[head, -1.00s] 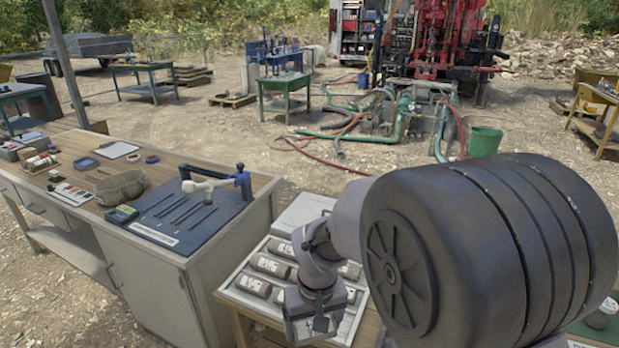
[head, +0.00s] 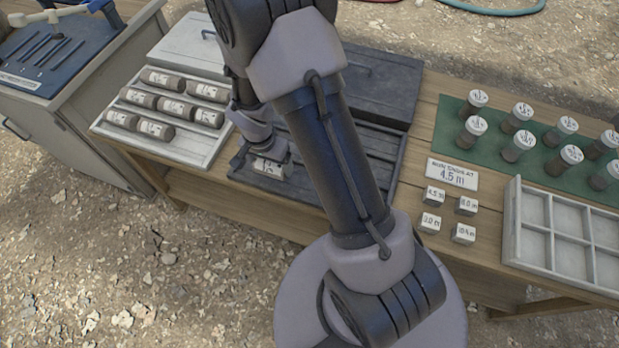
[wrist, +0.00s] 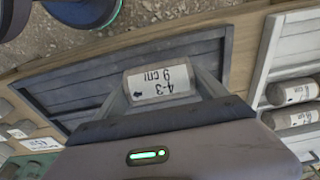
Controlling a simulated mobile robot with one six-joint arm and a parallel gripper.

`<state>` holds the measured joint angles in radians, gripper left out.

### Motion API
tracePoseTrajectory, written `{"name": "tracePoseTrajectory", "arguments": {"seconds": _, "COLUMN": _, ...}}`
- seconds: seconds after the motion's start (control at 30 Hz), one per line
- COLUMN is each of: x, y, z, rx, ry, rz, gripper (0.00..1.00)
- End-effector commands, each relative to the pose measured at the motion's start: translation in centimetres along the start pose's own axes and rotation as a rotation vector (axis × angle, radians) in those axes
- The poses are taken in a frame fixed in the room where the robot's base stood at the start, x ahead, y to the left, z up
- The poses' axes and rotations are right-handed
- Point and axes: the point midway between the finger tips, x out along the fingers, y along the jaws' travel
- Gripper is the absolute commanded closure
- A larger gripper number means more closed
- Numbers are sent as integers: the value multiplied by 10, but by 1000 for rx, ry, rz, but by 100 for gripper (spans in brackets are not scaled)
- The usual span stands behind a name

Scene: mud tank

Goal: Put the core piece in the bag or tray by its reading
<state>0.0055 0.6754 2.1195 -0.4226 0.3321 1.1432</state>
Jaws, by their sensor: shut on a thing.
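My gripper (head: 264,158) is shut on a core piece (head: 268,168), a short grey cylinder with a white paper label. In the wrist view the core piece (wrist: 160,85) lies crosswise between the two fingers. Its label is upside down there and seems to read "4-3" and "9 cm", with an arrow. The piece is over the left part of the dark slatted tray (head: 380,143); I cannot tell whether it touches the tray. A light tray (head: 183,153) to the left holds several similar labelled core pieces (head: 165,108). My arm hides part of the dark tray.
Right of the dark tray are a sign reading "4.5 m" (head: 451,174) and small marked blocks (head: 466,205). A white divided tray (head: 512,225) looks empty. Several lidded cylinders (head: 519,146) stand on a green mat (head: 447,123). A bench with a blue board (head: 50,60) is at upper left.

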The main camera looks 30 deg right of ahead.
Motion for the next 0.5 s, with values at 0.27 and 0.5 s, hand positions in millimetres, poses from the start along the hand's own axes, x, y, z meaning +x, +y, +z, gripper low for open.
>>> {"name": "tracePoseTrajectory", "arguments": {"seconds": 0.27, "x": 11, "y": 84, "z": -21, "rx": 3, "ry": 0, "rz": 0, "gripper": 88}}
{"name": "tracePoseTrajectory", "arguments": {"seconds": 0.5, "x": 30, "y": 101, "z": -22, "rx": -1, "ry": 0, "rz": 0, "gripper": 88}}
